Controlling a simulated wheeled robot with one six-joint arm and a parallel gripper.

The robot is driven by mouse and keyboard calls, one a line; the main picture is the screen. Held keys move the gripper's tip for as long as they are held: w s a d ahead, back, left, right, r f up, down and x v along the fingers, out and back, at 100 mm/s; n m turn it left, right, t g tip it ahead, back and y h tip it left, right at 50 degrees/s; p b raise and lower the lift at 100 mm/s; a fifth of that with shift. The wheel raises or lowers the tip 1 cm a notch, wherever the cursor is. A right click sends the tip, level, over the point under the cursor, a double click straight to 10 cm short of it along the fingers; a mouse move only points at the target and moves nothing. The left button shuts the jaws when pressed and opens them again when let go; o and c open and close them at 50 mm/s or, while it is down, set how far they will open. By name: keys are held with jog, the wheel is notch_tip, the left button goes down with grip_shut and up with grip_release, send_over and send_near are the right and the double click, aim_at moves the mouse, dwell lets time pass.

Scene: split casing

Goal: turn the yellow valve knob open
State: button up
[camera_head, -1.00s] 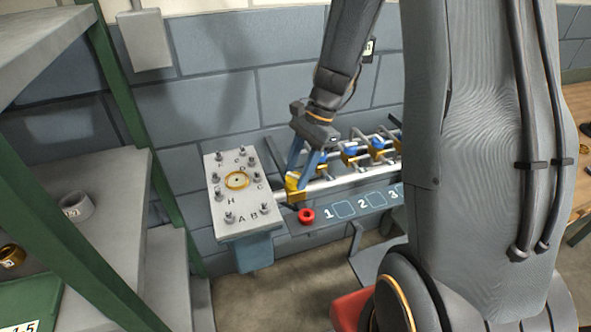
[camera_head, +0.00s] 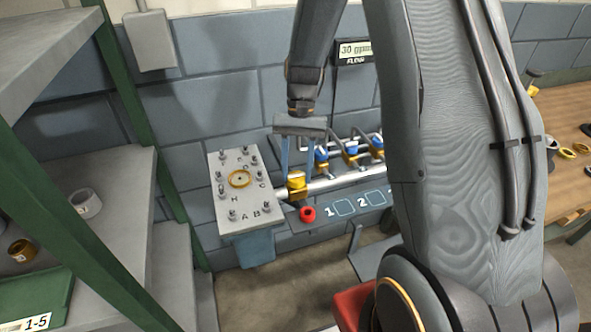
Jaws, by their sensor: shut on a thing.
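The yellow valve knob (camera_head: 297,177) sits on a brass valve body on the silver pipe, just right of the grey casing plate. My gripper (camera_head: 297,173) comes down on it from above, with its blue fingers on either side of it. It is shut on the knob. The fingertips are small and partly merge with the knob, so the exact contact is hard to see. A flow display (camera_head: 355,50) on the wall reads 30 gpm.
The casing plate (camera_head: 228,200) carries several studs and a gold ring. A red knob (camera_head: 308,214) lies below the valve. Blue-handled valves (camera_head: 351,148) stand along the pipe to the right. A shelf (camera_head: 110,190) stands at left.

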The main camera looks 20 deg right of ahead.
jog(key=shift+n, duration=0.5)
jog(key=o, duration=1)
jog(key=shift+o, duration=0.2)
jog(key=b+v, duration=0.2)
jog(key=v, duration=0.5)
jog(key=shift+w+r, duration=0.25)
jog(key=shift+r, duration=0.1)
jog(key=shift+a, duration=0.1)
